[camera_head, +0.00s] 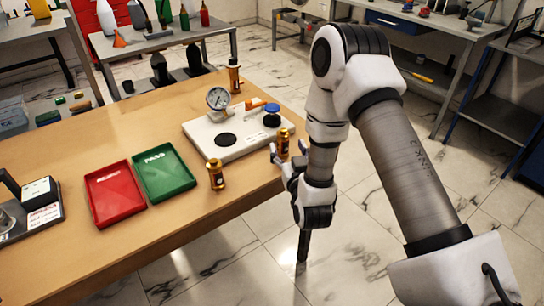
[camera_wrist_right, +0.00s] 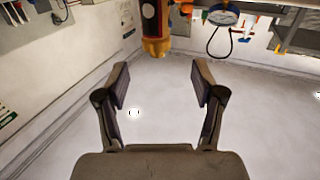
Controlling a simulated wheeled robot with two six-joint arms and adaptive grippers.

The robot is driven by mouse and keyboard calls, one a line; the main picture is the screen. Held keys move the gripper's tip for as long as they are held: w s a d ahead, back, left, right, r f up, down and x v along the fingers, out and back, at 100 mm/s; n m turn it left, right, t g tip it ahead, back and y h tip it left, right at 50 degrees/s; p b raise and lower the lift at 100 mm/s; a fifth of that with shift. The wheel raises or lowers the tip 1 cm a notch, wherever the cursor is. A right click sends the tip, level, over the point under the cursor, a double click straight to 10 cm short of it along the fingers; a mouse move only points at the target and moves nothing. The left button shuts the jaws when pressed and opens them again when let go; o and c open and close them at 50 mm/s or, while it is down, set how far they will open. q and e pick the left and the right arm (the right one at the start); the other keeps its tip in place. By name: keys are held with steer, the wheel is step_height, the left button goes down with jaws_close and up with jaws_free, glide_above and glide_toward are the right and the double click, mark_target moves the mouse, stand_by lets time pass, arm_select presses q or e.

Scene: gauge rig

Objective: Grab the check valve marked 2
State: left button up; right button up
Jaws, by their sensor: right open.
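A brass-and-black check valve (camera_head: 283,143) stands near the right edge of the wooden table, and my right gripper (camera_head: 283,160) is beside it. A valve also shows at the top of the right wrist view (camera_wrist_right: 153,35), ahead of the open fingers and apart from them. My right gripper (camera_wrist_right: 163,82) is open and empty. A second valve (camera_head: 216,174) stands at the table's front edge, and a third (camera_head: 234,76) stands at the far corner. I cannot read a number on any valve. My left gripper is not in view.
A green PASS tray (camera_head: 165,180) and a red REJECT tray (camera_head: 115,200) lie left. A device (camera_head: 38,193) stands far left.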

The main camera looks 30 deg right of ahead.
mark_target(284, 132)
steer(key=x, duration=0.4)
steer(key=p+x, duration=0.1)
steer(key=x, duration=0.2)
steer(key=shift+d+r, duration=0.25)
steer(key=shift+r, duration=0.15)
steer(key=shift+w+f, duration=0.1)
steer(key=shift+w, duration=0.2)
jaws_close()
